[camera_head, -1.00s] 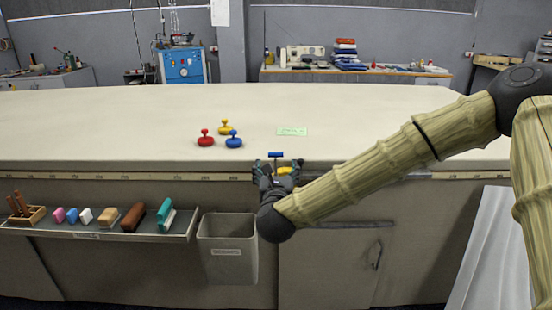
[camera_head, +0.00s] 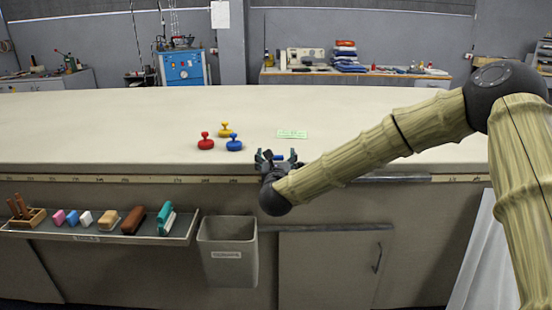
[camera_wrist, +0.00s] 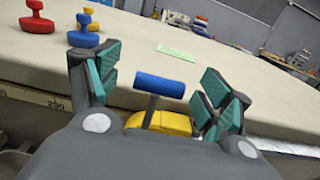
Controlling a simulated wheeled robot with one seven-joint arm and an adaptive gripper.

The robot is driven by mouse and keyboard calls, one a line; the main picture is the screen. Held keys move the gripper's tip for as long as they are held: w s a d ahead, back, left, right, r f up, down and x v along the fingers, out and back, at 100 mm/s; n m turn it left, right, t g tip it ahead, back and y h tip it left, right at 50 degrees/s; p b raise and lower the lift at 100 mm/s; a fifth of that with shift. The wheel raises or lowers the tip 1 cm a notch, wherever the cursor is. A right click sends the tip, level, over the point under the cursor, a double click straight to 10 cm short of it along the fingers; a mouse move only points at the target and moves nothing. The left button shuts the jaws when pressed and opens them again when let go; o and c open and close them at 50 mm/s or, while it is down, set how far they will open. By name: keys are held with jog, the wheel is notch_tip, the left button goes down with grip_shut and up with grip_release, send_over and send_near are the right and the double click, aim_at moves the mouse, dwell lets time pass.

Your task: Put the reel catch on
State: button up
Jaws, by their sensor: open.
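A blue cylindrical grip (camera_wrist: 160,85) on a thin grey stem stands over a yellow body (camera_wrist: 160,122) at the table's front edge; I take this to be the reel catch. The blue grip also shows small in the head view (camera_head: 279,158), where my gripper hides most of the rest. My gripper (camera_head: 277,154) is open at the table edge. In the wrist view its teal-padded fingers (camera_wrist: 157,78) stand on either side of the grip, with visible gaps. The reel itself cannot be made out.
Red (camera_head: 205,142), blue (camera_head: 234,143) and yellow (camera_head: 225,131) knobbed weights stand on the cloth table (camera_head: 120,125), left of a green note (camera_head: 292,134). A grey bin (camera_head: 228,268) and a shelf of brushes and blocks (camera_head: 85,236) are below the front edge. The tabletop behind is clear.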

jog(key=c, duration=1.5)
